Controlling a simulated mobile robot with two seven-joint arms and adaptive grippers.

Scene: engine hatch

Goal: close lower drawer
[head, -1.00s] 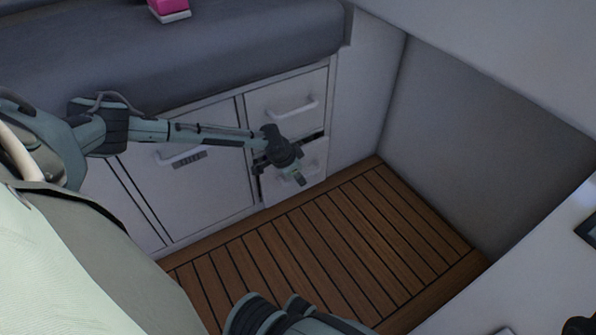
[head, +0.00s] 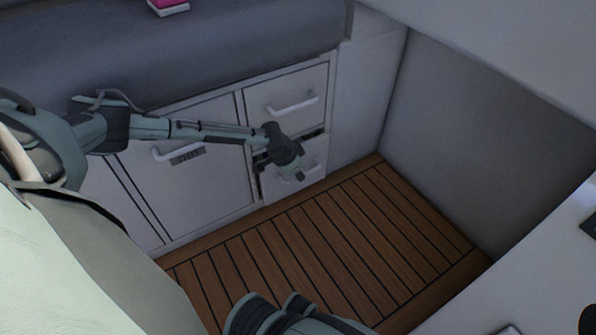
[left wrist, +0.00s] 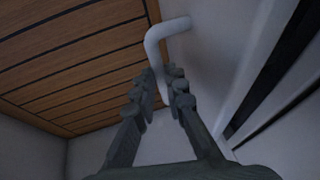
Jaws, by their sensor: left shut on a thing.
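The lower drawer (head: 313,165) is a white front below the upper drawer in the cabinet. It stands slightly open, with a dark gap along its top edge. My left gripper (head: 297,174) is at its front and covers much of its left part and handle. In the left wrist view, the white bar handle (left wrist: 153,42) runs down between the fingers of the left gripper (left wrist: 163,88), which is shut on it. A dark gap also shows beside the drawer front there. My right gripper is not in view.
The upper drawer (head: 287,100) with its white handle looks shut. A wide cabinet door (head: 205,185) is to the left. A grey cushion (head: 180,55) with a pink object (head: 168,5) lies above. The wooden floor (head: 320,235) in front is clear. A white surface (head: 540,275) is at lower right.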

